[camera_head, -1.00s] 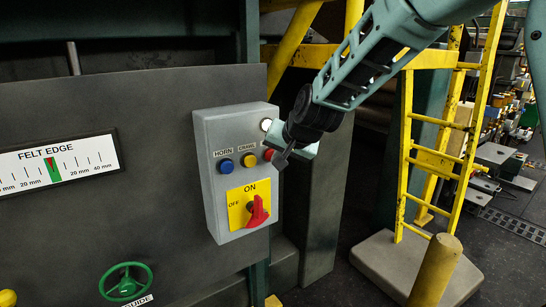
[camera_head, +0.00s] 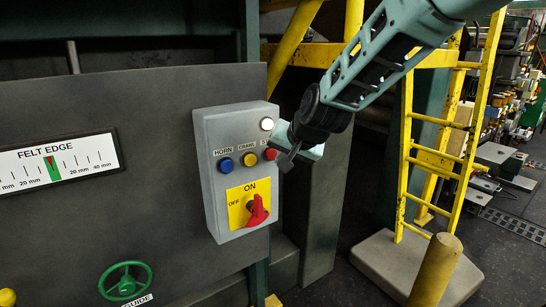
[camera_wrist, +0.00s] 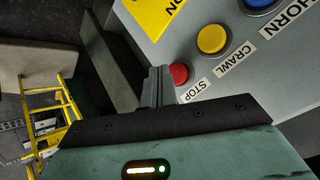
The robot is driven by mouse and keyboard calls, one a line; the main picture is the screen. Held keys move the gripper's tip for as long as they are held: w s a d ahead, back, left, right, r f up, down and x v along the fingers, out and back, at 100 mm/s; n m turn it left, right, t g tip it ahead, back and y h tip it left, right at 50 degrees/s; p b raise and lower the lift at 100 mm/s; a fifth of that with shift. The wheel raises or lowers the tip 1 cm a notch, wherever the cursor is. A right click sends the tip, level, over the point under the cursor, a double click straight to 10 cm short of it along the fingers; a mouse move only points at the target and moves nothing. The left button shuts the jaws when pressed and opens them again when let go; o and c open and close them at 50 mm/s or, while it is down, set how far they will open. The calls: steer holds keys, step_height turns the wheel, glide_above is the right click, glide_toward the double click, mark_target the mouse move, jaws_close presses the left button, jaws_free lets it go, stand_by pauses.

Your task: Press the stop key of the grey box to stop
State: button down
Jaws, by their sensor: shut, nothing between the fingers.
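The grey box (camera_head: 212,180) is fixed to the dark panel. Its red stop key (camera_head: 270,154) is at the right end of the button row, with its label partly hidden by my gripper. My gripper (camera_head: 287,161) is shut and empty, just right of the stop key in the head view. In the wrist view the shut fingertips (camera_wrist: 159,74) appear just left of the red stop key (camera_wrist: 179,74), above its STOP label. Whether they touch the key cannot be told; a small gap seems to show in the head view.
A blue horn button (camera_head: 226,166) and yellow crawl button (camera_head: 249,160) sit left of the stop key. A white lamp (camera_head: 267,124) is above, and a red rotary switch (camera_head: 258,211) below. A yellow ladder (camera_head: 409,150) stands to the right.

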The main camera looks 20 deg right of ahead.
steer(key=shift+s+d, duration=0.25)
steer(key=shift+s, duration=0.55)
steer(key=shift+s+d, duration=0.3)
steer(key=shift+s, duration=0.5)
steer(key=shift+s+d, duration=0.25)
steer(key=shift+s, duration=0.55)
steer(key=s+a+f+n+g+y+b, duration=0.1)
steer(key=s+a+f+n+g+b, duration=0.3)
steer(key=s, duration=0.4)
steer(key=s+a+f+n+g+b, duration=0.1)
steer(key=s+a+f+n, duration=0.2)
steer(key=s+a+f, duration=0.35)
steer(key=s+d+f+n+g+h+b, duration=0.1)
steer(key=s+f+n, duration=0.1)
steer(key=s, duration=0.6)
steer(key=s+d+f+n+g+h+b, duration=0.1)
steer(key=s+d+f+n+g+b, duration=0.1)
steer(key=s, duration=0.7)
steer(key=shift+d+f+n+g, duration=0.25)
steer(key=shift+f+n+g, duration=0.05)
steer(key=shift+n, duration=0.6)
